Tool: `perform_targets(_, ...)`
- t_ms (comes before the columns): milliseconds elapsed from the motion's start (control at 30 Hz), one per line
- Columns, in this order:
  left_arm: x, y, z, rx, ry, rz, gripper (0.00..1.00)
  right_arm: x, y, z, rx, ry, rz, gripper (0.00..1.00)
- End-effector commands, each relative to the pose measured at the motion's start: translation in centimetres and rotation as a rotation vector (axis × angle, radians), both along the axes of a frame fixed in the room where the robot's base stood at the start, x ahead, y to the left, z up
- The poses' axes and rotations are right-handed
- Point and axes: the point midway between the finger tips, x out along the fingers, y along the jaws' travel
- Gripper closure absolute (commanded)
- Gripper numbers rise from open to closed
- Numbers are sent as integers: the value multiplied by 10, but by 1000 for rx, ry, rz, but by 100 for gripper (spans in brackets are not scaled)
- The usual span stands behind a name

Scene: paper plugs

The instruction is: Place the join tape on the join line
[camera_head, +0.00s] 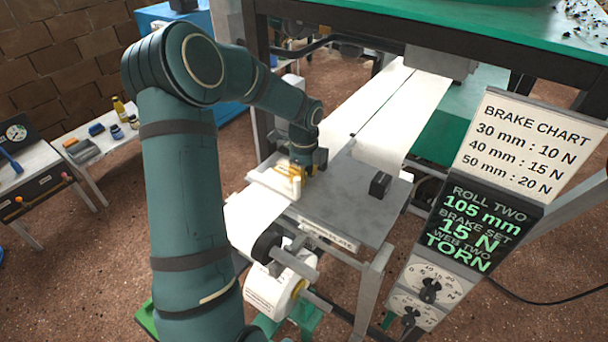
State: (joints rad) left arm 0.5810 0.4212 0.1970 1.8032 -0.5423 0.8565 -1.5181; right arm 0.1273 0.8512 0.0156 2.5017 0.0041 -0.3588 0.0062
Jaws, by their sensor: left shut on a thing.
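My left gripper (299,172) reaches down over the left part of the grey metal table (345,212). It is shut on a small yellow piece (291,170), which may be the join tape; the fingers hide much of it. A white tray-like block (267,183) sits just under and left of the fingers. I cannot tell whether the yellow piece touches it. The white paper web (396,108) runs from the machine to the table's far edge, with a thin dark line along it. No join line can be made out clearly. My right gripper is not in view.
A small black block (380,185) stands on the table's right side. A paper roll (275,288) hangs below the near edge. A sign and dial panel (462,229) reads "WEB TWO TORN". A side bench (100,148) holds bottles. The table's middle is clear.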

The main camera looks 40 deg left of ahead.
Motion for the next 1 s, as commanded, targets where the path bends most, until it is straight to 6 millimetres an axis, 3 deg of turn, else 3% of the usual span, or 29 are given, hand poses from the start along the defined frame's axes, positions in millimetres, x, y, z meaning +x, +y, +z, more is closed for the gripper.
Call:
perform_targets(67,0,0,-3,0,1,0,87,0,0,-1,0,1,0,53)
perform_targets(100,0,0,-4,0,0,0,68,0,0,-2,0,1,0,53)
perform_targets(167,0,0,-3,0,0,0,47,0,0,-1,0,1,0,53)
perform_targets(200,0,0,-3,0,0,0,46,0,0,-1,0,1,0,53)
perform_targets(467,0,0,-2,0,0,0,46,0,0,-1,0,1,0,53)
perform_targets(633,0,0,9,1,-1,0,46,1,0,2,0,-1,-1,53)
perform_targets(1000,1,0,83,1,-3,0,46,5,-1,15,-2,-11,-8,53)
